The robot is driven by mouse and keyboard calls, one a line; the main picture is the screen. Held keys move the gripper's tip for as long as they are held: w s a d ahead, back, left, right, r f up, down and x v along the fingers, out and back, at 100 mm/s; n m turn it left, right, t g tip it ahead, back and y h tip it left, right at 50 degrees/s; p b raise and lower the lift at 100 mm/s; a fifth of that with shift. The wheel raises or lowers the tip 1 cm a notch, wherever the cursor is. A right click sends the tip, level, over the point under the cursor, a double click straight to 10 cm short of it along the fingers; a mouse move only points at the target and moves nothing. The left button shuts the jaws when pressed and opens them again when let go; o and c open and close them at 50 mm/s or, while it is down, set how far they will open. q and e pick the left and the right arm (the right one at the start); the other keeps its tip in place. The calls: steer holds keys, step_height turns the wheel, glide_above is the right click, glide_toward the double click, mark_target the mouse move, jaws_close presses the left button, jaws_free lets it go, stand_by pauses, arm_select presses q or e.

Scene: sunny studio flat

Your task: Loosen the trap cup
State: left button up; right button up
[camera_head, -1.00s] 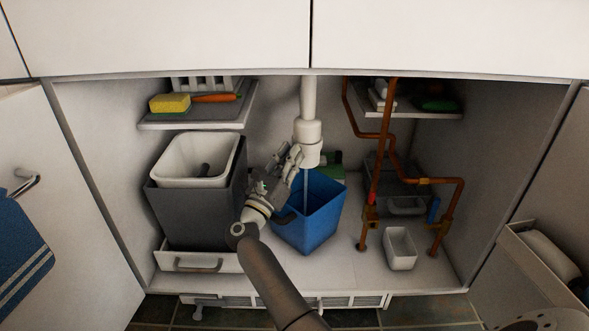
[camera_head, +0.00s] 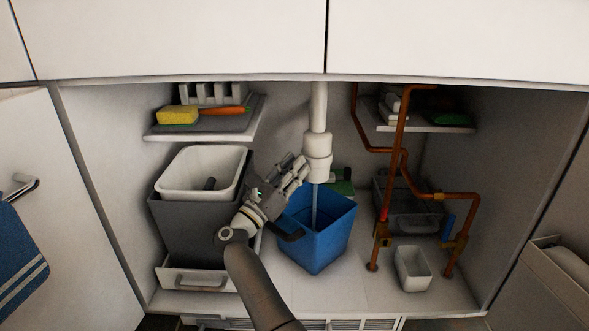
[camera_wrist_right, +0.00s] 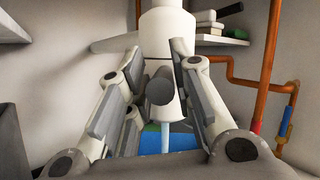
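The trap cup (camera_head: 317,168) is the white rounded cylinder at the lower end of the white drain pipe, in the middle of the cabinet. A thin pale blue stream (camera_head: 314,205) runs from it down into the blue bucket (camera_head: 322,247). My right gripper (camera_head: 302,166) is just left of the cup, its fingers pointing up and right at it. In the right wrist view the fingers stand apart, with the white cup (camera_wrist_right: 171,100) beyond and between them. A dark round-ended piece partly covers the cup there. Contact cannot be told. My left gripper is out of view.
A grey bin (camera_head: 185,225) with a white liner (camera_head: 172,172) stands left of my right arm. Copper pipes (camera_head: 403,150) and a small white tub (camera_head: 412,268) are on the right. Shelves (camera_head: 215,128) jut out on both sides. The cabinet floor in front of the bucket is clear.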

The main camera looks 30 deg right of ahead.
steer(key=shift+o, duration=1)
steer(key=shift+r, duration=0.1)
step_height(320, 180, up, 10)
steer(key=shift+f, duration=0.1)
